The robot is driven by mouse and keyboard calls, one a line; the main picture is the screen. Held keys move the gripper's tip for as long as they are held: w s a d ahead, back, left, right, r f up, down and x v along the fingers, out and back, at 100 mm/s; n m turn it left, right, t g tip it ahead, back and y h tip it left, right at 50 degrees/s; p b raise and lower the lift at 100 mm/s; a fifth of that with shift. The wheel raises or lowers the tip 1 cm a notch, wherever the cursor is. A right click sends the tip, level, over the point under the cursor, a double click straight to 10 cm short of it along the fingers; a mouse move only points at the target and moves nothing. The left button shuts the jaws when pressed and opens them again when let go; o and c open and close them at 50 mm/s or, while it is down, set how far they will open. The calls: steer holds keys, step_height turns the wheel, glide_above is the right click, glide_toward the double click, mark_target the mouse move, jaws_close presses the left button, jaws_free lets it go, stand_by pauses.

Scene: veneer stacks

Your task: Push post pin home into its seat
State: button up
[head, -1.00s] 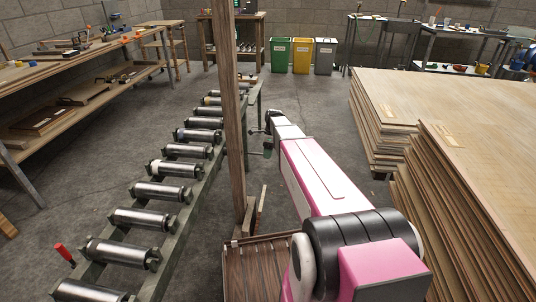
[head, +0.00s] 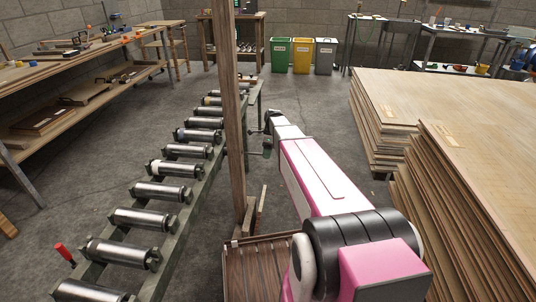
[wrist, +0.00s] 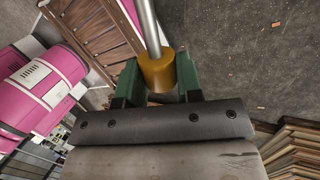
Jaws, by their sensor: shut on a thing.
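The post pin shows in the wrist view as an amber-yellow knob (wrist: 157,72) with a bright steel shaft (wrist: 149,22) running away from it toward the top of the picture. My gripper (wrist: 157,80) has its two green fingers on either side of the knob and is shut on it. The far tip of the shaft is out of the picture, so I cannot tell how it stands to its seat. The seat is not visible. In the head view my pink and white arm reaches away, and the pin cannot be made out there.
A tall dark wooden post (head: 230,110) stands at a slatted brown deck (head: 258,268), left of my arm. A roller conveyor (head: 163,191) runs along the left. Veneer stacks (head: 480,150) fill the right. Clear floor (head: 325,105) lies beyond, before the coloured bins (head: 303,56).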

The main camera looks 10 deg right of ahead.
steer(key=shift+w+a, duration=0.5)
steer(key=shift+a, duration=1.05)
steer(key=shift+w+a, duration=0.55)
steer(key=shift+a, duration=1)
steer(key=shift+w+a, duration=0.5)
steer(key=shift+a, duration=1.05)
steer(key=o, duration=1)
steer(key=shift+o, duration=0.2)
steer(key=shift+r, duration=0.1)
steer(key=v, duration=1)
steer(key=shift+r, duration=0.3)
steer(key=shift+d, duration=0.1)
